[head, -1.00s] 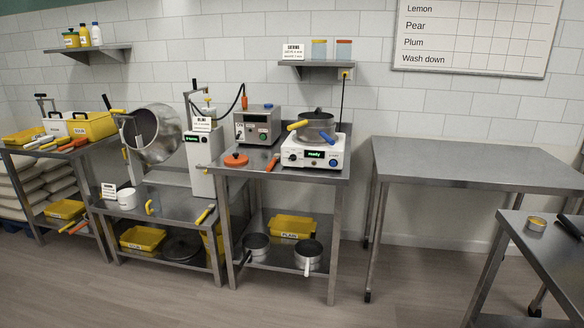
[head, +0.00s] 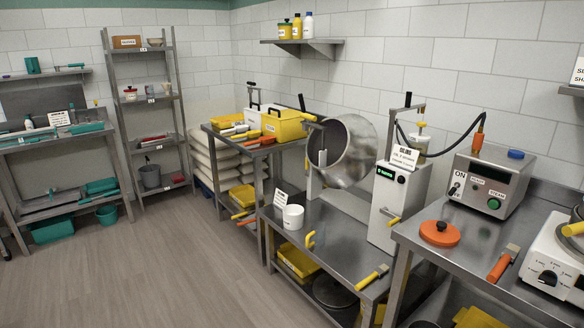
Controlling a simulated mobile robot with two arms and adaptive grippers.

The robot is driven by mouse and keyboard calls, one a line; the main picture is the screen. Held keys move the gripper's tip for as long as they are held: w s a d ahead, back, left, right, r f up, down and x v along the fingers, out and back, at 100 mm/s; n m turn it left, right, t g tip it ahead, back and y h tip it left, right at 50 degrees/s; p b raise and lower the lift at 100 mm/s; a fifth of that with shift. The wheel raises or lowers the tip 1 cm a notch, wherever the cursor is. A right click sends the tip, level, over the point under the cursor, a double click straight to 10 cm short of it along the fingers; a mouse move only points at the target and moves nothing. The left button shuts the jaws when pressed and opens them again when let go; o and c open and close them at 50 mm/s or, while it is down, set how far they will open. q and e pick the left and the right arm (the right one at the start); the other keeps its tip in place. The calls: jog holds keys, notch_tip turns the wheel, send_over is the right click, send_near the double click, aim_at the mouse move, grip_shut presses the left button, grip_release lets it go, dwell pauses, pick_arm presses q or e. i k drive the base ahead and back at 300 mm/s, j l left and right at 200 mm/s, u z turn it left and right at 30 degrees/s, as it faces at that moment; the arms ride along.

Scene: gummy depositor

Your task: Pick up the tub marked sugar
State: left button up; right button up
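I cannot read a sugar mark on any tub. A yellow tub (head: 286,125) with a dark handle and a small label stands on the bench beside the wall. A white tub (head: 253,117) with a dark handle stands just left of it. Yellow bins (head: 243,196) sit on the shelf below that bench, and another yellow bin (head: 298,262) sits under the middle bench. A white round pot (head: 293,217) stands on the middle bench beside a small sign. Neither of my grippers shows in the head view.
A steel drum (head: 345,150) and a white machine (head: 395,205) stand on the middle bench (head: 335,262). A control box (head: 491,183) and an orange lid (head: 440,233) are on the right bench. White sacks (head: 213,160) are stacked behind. Floor (head: 165,255) at left is clear.

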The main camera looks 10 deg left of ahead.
aim_at(293, 214)
jog(key=i+j+u, duration=0.2)
jog(key=i+u, duration=0.55)
jog(key=i, duration=0.2)
jog(key=i+u, duration=0.35)
jog(key=i+z, duration=0.45)
jog(key=i+j+z, duration=0.65)
jog(key=i+z, duration=0.2)
jog(key=i+j+z, duration=0.5)
jog(key=z, duration=0.2)
jog(key=i+j+z, duration=0.3)
jog(key=j, duration=0.2)
jog(key=j+z, duration=0.35)
jog(key=i+j, duration=0.05)
